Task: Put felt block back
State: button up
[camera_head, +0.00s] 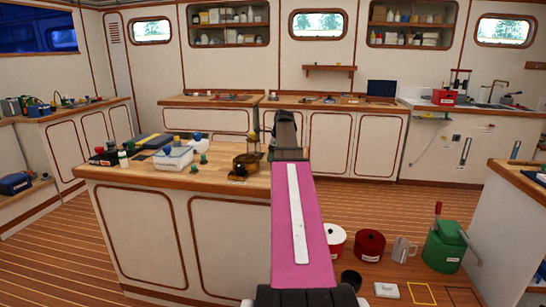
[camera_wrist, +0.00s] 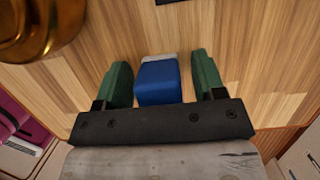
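A blue block with a pale grey-white far end, which I take for the felt block (camera_wrist: 157,82), is on the wooden worktop in the wrist view. My gripper (camera_wrist: 160,62) is open, with one green finger on each side of the block. The left finger is very close to the block; a narrow gap shows on the right. I cannot tell whether the left finger touches it. In the head view my pink arm reaches over the counter and hides the block.
A brass round object (camera_wrist: 38,28) stands left of my gripper, also seen in the head view (camera_head: 246,164). A white box (camera_head: 173,159), bottles and small items stand further left on the wooden counter (camera_head: 215,184). A dark-edged item (camera_wrist: 175,2) lies beyond the block. Pots (camera_head: 370,245) and a green can (camera_head: 445,246) stand on the floor at right.

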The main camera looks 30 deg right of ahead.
jog(key=shift+r, duration=0.1)
jog(key=v, duration=1.2)
